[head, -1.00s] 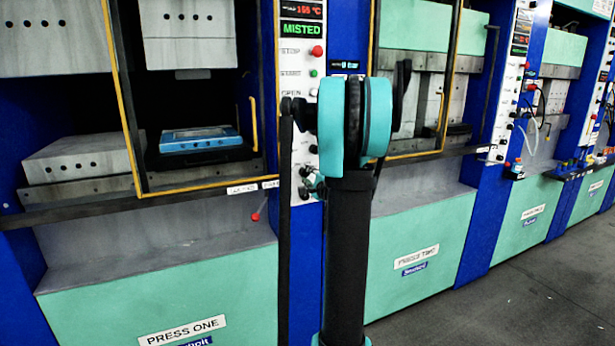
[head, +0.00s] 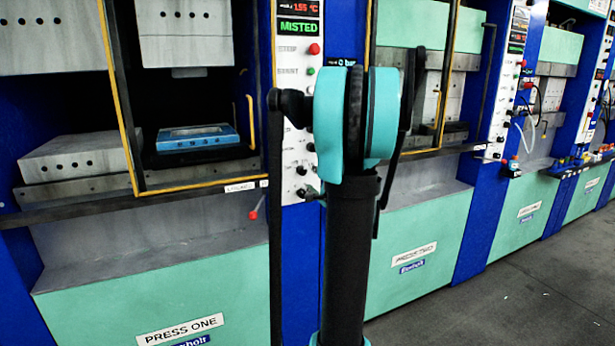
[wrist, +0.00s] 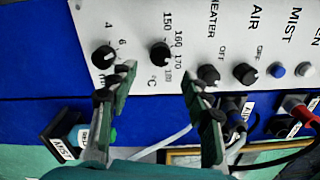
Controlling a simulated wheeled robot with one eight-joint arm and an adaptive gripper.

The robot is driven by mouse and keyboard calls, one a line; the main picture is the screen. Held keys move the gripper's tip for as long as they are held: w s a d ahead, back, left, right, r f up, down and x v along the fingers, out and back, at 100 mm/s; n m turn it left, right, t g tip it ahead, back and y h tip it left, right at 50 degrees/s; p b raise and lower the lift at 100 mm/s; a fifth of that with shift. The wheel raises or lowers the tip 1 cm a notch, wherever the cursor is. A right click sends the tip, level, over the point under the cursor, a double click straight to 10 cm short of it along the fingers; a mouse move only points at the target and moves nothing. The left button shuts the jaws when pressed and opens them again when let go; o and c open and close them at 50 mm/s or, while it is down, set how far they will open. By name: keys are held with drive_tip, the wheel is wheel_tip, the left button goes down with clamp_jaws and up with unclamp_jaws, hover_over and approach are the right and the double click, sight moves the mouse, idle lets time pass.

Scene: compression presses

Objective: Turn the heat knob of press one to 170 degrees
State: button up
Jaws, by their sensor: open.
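In the wrist view the heat knob (wrist: 160,53) is a black dial on the white panel, with marks from 150 to 180 and °C around it. Its exact pointer setting is too small to read. My gripper (wrist: 158,75) is open, its two fingertips apart on either side of and just below the knob in the picture. Whether they touch the panel cannot be told. In the head view press one (head: 150,295) stands at left, its display (head: 299,9) apparently reading about 155 °C above green MISTED. My arm hides the gripper there.
In the wrist view a minutes knob (wrist: 104,57) sits left of the heat knob; heater (wrist: 208,75) and air (wrist: 245,73) knobs sit right. A blue mist button (wrist: 278,70), cables and a misting bottle (wrist: 78,135) are near.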

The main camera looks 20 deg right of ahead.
drive_tip(key=s, duration=0.5)
drive_tip(key=shift+d, duration=0.1)
idle(0.3)
drive_tip(key=s+a+f+n+g+y, duration=0.1)
drive_tip(key=s+a+f+n+g, duration=0.2)
drive_tip(key=a, duration=0.4)
drive_tip(key=s+a+f+n+g+y, duration=0.2)
drive_tip(key=s+a+f+n, duration=0.1)
drive_tip(key=a+f+n, duration=0.3)
drive_tip(key=s+a+f+n+g+y, duration=0.1)
drive_tip(key=s+a+f+n+g, duration=0.15)
drive_tip(key=a, duration=0.55)
drive_tip(key=s+f+n+g+h, duration=0.4)
drive_tip(key=s+f+n, duration=0.5)
drive_tip(key=s, duration=0.8)
wheel_tip(320, 180, down, 3)
drive_tip(key=shift+s+a+f+g+h, duration=0.2)
drive_tip(key=shift+a+g+h, duration=0.1)
drive_tip(key=shift+g, duration=0.85)
